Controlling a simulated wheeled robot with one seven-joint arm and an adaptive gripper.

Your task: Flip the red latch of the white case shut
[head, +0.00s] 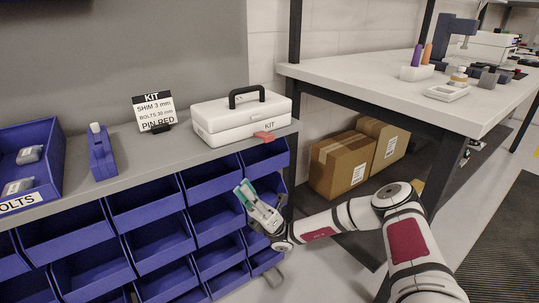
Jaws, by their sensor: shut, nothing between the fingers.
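The white case (222,122) with a black handle stands on the grey shelf top, its lid down, with a KIT label on its front. The red latch (264,137) sticks out from the lower front right of the case, over the shelf's front edge. It looks folded outward and down, not flat against the case. My gripper (243,188) is below and a little left of the latch, in front of the blue bins, apart from the case. Its fingers look closed and hold nothing.
Blue bins (210,185) fill the rack under the shelf (185,150). A KIT sign (154,110), a blue tape dispenser (101,152) and a BOLTS bin (28,165) stand left of the case. A white workbench (400,85) and cardboard boxes (340,162) are at the right.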

